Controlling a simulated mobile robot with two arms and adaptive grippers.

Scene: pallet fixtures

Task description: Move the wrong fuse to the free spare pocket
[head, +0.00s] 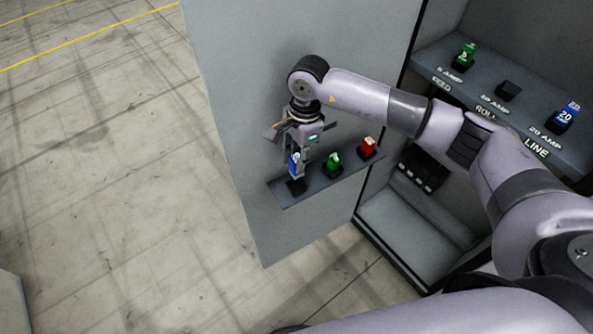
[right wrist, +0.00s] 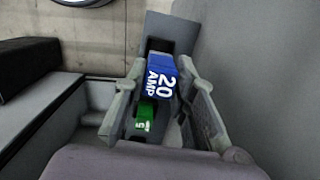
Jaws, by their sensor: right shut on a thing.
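My right gripper (head: 299,168) is shut on a blue fuse (head: 294,163) at the left end of the small shelf on the cabinet door. In the right wrist view the blue fuse (right wrist: 160,78), marked 20 AMP, is between the two fingers (right wrist: 160,100). A black pocket (head: 296,187) is right below the fuse; I cannot tell whether they touch. A green fuse (head: 333,160) and a red fuse (head: 367,146) stand to the right on the door shelf (head: 283,200). My left gripper is not in view.
A black block (head: 424,170) is lower inside. The floor (head: 110,200) at left is clear.

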